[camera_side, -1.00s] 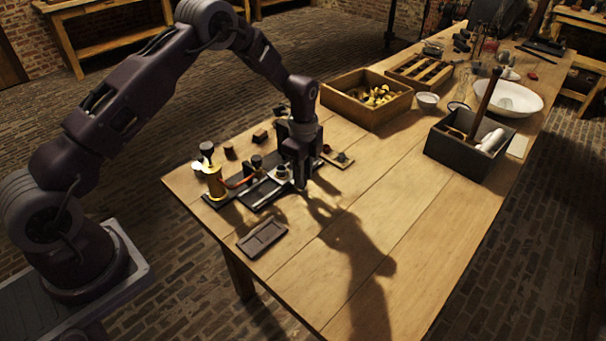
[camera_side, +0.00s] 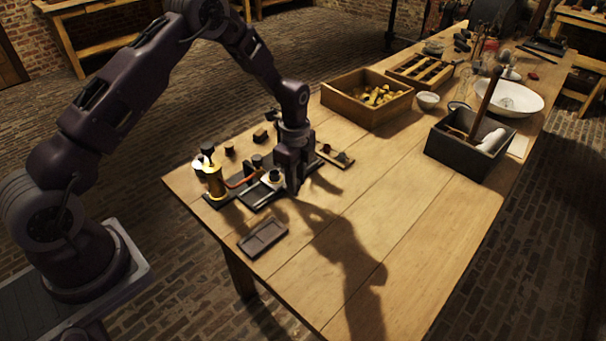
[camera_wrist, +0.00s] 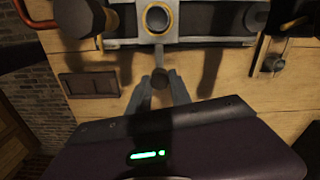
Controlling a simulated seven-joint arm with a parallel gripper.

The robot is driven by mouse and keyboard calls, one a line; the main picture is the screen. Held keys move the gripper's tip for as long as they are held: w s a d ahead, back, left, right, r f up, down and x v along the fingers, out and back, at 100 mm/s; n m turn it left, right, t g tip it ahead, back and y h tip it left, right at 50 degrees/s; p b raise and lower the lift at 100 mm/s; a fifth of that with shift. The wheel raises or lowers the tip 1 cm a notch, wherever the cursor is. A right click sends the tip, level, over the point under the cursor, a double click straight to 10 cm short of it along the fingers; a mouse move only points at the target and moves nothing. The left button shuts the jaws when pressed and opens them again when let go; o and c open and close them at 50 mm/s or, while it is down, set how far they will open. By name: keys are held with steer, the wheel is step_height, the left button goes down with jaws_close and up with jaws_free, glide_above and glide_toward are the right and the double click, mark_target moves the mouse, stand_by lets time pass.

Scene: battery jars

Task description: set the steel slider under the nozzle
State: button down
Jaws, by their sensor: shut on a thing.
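My gripper (camera_side: 291,189) is low over the wooden table at the front edge of the dark rail fixture. In the wrist view its fingers (camera_wrist: 160,84) are closed on the small round knob of the steel slider (camera_wrist: 140,27). The slider carries a round cup with a brass-coloured rim; in the side view the slider (camera_side: 271,178) sits on the rail, just left of my gripper. A black-capped post (camera_side: 257,161), apparently the nozzle, stands by the orange hose from the brass pump (camera_side: 215,183). In the wrist view the black head (camera_wrist: 78,17) is left of the cup, apart from it.
A shallow dark tray (camera_side: 262,238) lies in front of the fixture. A small board (camera_side: 338,160) with parts lies behind my gripper. Small dark blocks stand behind the rail. A wooden box (camera_side: 367,112) and grey crate (camera_side: 448,151) stand farther back. The table's right front is clear.

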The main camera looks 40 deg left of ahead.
steer(key=s, duration=0.5)
steer(key=shift+s, duration=0.35)
steer(key=c, duration=1.2)
jaws_free()
steer(key=shift+o, duration=0.2)
steer(key=shift+w+r, duration=0.1)
steer(key=shift+r, duration=0.25)
step_height(320, 180, up, 6)
steer(key=shift+r, duration=0.2)
steer(key=shift+r, duration=0.1)
